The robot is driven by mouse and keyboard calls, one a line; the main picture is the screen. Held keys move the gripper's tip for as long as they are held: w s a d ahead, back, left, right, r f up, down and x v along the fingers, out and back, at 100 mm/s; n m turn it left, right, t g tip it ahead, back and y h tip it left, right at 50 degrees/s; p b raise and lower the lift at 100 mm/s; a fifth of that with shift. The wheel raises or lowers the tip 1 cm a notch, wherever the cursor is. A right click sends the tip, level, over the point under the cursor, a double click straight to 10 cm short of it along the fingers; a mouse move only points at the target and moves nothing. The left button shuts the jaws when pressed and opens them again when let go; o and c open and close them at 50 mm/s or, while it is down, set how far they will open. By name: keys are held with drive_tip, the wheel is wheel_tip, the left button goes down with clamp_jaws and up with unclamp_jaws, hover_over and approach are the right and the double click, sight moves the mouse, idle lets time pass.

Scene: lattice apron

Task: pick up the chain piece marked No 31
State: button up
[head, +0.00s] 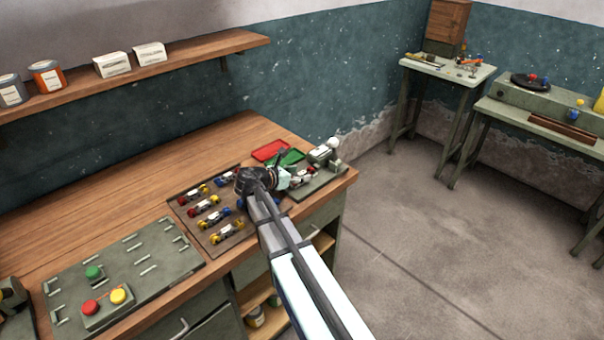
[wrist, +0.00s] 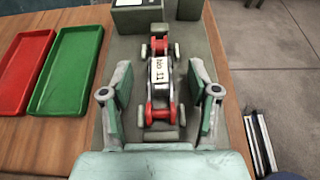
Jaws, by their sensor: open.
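In the wrist view a chain piece (wrist: 161,88) with red ends and dark links lies on a grey-green fixture plate (wrist: 128,48). Its white label is small and sideways; it looks like No 11, but I cannot read it surely. My gripper (wrist: 161,80) is open, with one finger on each side of the piece, apparently not touching it. In the head view my gripper (head: 283,178) is over the right end of the bench, and the piece (head: 305,175) shows partly beside it. Several other chain pieces (head: 208,205) with red, yellow and blue ends lie on a dark board (head: 190,225); their labels are unreadable.
A red tray (wrist: 22,72) and a green tray (wrist: 68,70) lie left of the fixture. A grey-green block (wrist: 137,18) stands at its far end. A panel with buttons (head: 125,270) lies at the bench's left. Floor (head: 430,240) is clear to the right.

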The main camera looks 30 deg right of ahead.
drive_tip(key=shift+x, duration=0.95)
clamp_jaws()
